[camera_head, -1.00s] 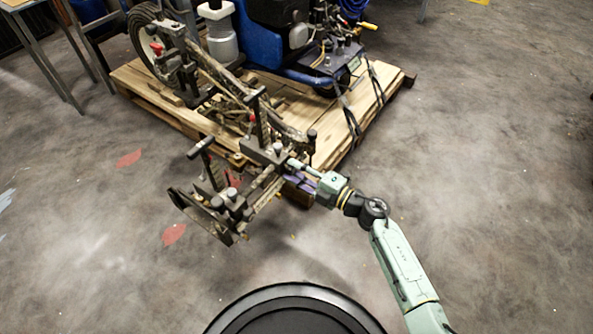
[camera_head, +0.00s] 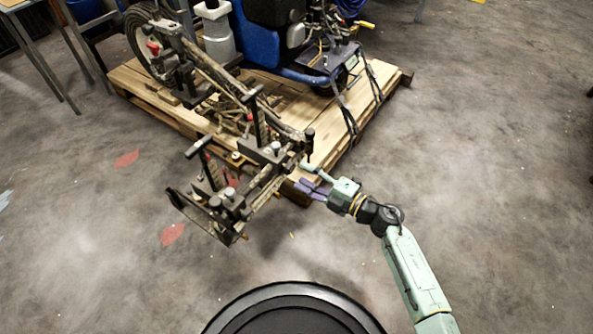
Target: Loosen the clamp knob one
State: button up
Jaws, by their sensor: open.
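The line striper's dark metal clamp frame (camera_head: 262,187) reaches forward from the pallet toward me. It carries small round knobs on top, one group near its front end (camera_head: 228,193) and another nearer the pallet (camera_head: 276,147). A black knob on a thin stem (camera_head: 310,134) stands at its right side, and T-shaped handles (camera_head: 199,147) rise above it. I cannot tell which is clamp knob one. My gripper (camera_head: 305,177) is open at the right side of the frame, its fingers spread and pointing left. I see nothing between them; contact with the frame is unclear.
The blue striper machine (camera_head: 223,40) stands on a wooden pallet (camera_head: 345,140), with dark straps hanging over its right part. A table (camera_head: 32,45) is at the upper left.

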jog(key=v, duration=0.8)
jog(key=shift+a, duration=0.1)
